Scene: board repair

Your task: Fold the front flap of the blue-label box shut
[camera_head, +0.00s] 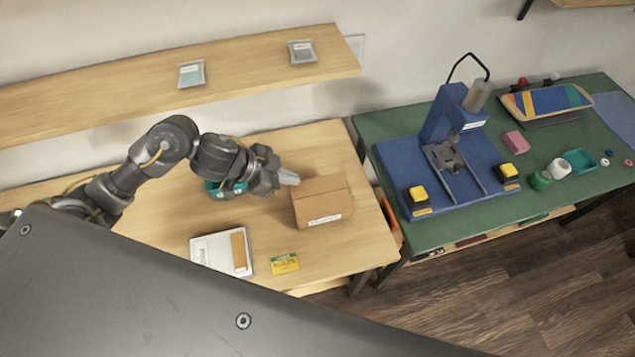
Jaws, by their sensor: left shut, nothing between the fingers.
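A brown cardboard box (323,203) sits on the wooden table, with a pale label on its front face. I cannot make out blue on the label at this size. The box top looks covered, but I cannot tell how each flap lies. My left gripper (291,179) is shut and empty, with its fingertips at the box's upper left edge. I cannot tell whether they touch it. My right gripper is not in view.
A white tray (209,252) with a brown piece and a yellow-green packet (285,263) lie in front of the box. A teal object (217,191) is partly hidden under my left wrist. A green bench (405,171) with a blue press (447,115) stands at right.

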